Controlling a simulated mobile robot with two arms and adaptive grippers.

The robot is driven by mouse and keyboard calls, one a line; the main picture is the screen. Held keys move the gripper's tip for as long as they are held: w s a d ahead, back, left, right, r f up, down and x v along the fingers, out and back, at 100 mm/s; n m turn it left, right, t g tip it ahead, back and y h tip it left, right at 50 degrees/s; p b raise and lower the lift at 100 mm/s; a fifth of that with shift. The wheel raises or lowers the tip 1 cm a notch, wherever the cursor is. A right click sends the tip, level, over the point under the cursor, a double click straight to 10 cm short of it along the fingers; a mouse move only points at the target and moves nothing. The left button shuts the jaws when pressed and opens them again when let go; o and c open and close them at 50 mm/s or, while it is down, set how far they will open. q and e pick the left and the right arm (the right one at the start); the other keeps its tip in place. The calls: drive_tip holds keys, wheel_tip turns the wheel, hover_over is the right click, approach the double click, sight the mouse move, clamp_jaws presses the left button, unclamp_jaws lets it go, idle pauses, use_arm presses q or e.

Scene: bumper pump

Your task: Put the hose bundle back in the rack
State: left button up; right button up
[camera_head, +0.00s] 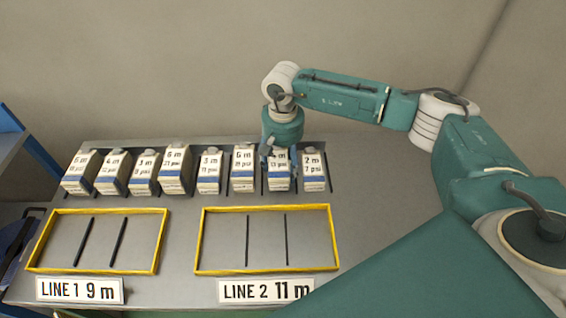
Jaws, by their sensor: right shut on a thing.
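The hose bundles are white box-like blocks with blue bands and printed labels, in a row in the rack slots at the back of the table. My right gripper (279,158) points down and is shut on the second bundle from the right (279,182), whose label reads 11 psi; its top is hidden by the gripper. This bundle stands in line with the others, and I cannot tell whether it is fully seated. To its right stands the 2 m, 7 psi bundle (314,172). To its left stands a 5 m bundle (243,172). My left gripper is not in view.
Two empty yellow-framed trays lie in front: LINE 1, 9 m (160,243) and LINE 2, 11 m (335,240), each with dark slots. Neighbouring bundles stand close on both sides of the gripper. The grey table (385,180) is clear to the right of the row.

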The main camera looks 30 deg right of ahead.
sight(283, 162)
drive_tip(key=o, duration=1.1)
drive_tip(key=shift+f, duration=0.2)
drive_tip(key=o, duration=0.4)
drive_tip(key=shift+r, duration=0.1)
drive_tip(key=shift+o, duration=0.2)
drive_tip(key=shift+r, duration=0.3)
wheel_tip(283, 162, up, 12)
drive_tip(key=b, duration=0.2)
drive_tip(key=shift+f+b, duration=0.15)
drive_tip(key=shift+b, duration=0.25)
drive_tip(key=shift+s+f, duration=0.1)
